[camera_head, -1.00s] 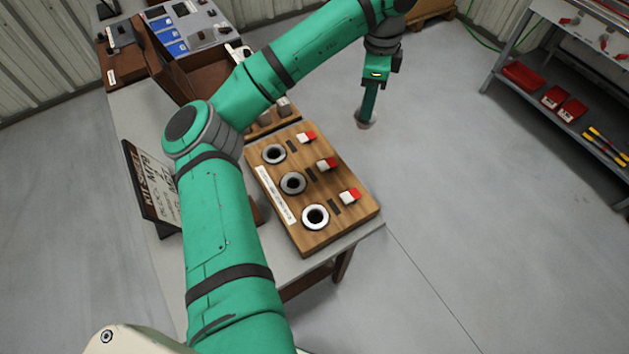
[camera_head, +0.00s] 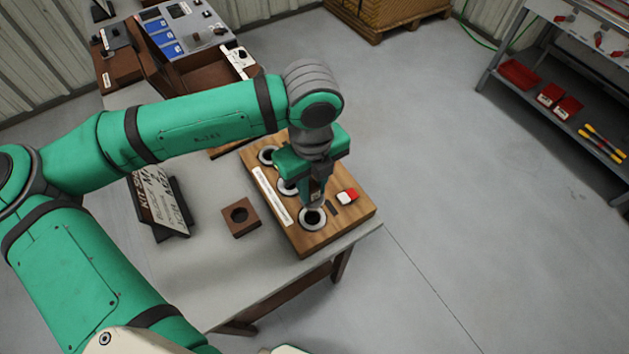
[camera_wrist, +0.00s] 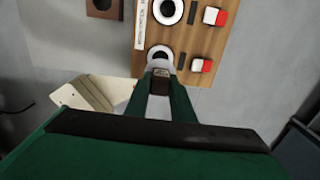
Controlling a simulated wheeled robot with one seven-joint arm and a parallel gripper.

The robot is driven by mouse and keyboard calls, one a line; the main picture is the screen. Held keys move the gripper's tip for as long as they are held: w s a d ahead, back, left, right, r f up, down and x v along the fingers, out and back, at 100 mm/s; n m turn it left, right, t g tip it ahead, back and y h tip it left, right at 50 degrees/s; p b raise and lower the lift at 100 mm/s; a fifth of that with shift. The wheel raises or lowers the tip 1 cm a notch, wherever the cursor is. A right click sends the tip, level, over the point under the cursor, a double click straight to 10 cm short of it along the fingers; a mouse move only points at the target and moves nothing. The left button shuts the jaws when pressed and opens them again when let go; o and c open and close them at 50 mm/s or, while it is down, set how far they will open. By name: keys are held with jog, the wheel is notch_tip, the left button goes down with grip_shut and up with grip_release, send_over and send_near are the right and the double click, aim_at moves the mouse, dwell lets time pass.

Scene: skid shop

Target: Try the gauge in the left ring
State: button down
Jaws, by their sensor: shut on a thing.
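A wooden board (camera_head: 335,228) on the table carries a row of three rings. The nearest ring (camera_head: 303,225) is below my gripper (camera_head: 315,196); the middle ring (camera_head: 285,188) and far ring (camera_head: 264,155) are partly covered by my arm. In the wrist view, my fingers are shut on the gauge (camera_wrist: 160,79), whose dark handle shows between the fingertips. A pale round part beyond it overlaps the end ring (camera_wrist: 153,49). The gauge looks roughly upright over that ring; I cannot tell whether its tip is inside.
A red-and-white block (camera_head: 347,196) sits beside the nearest ring. A brown square block with a hole (camera_head: 240,217) stands left of the board, empty. A tilted sign (camera_head: 160,207) stands farther left. A shelf rack (camera_head: 560,100) is at the right.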

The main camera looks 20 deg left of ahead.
aim_at(312, 202)
notch_tip(312, 202, down, 4)
jog(key=shift+s+r, duration=0.1)
jog(key=shift+r, duration=0.15)
jog(key=shift+f, duration=1.5)
jog(key=shift+f, duration=0.25)
dwell(1.0)
jog(key=shift+f, duration=1.9)
dwell(1.1)
jog(key=shift+r, duration=0.15)
dwell(0.6)
